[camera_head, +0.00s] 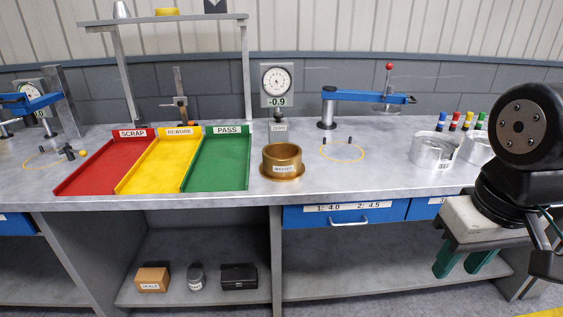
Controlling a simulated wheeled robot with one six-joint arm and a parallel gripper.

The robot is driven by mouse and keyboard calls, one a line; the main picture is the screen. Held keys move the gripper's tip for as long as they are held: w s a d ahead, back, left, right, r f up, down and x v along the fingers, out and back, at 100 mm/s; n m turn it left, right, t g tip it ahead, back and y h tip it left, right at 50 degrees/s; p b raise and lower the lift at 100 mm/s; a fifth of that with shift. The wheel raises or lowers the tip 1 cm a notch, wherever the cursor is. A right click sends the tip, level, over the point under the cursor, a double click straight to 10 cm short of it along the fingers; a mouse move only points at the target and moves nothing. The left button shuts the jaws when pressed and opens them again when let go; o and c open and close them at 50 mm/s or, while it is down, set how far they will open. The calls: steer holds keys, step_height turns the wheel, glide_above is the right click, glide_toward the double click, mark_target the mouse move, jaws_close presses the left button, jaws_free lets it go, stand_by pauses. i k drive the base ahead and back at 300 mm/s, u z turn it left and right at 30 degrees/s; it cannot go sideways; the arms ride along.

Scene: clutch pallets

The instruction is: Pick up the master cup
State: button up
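The master cup (283,163) is a gold-brown round cup with a wide flange at its base and a white "MASTER" label. It stands upright on the grey bench, right of the green tray and below the dial gauge. My gripper (462,262) is at the right, in front of the bench, pointing down with two green fingers. The fingers are apart with a gap between them, and nothing shows in the gap. It is well to the right of the cup and lower in the picture.
Red, yellow and green trays (217,185) lie left of the cup. A dial gauge (278,85) reading -0.9 stands behind it. A blue-armed fixture (365,97) is behind a yellow ring (343,151). Silver cups (433,151) and markers are at right. The bench around the ring is mostly clear.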

mark_target(282, 162)
steer(key=z, duration=0.25)
steer(key=i, duration=1.05)
steer(key=u, duration=0.3)
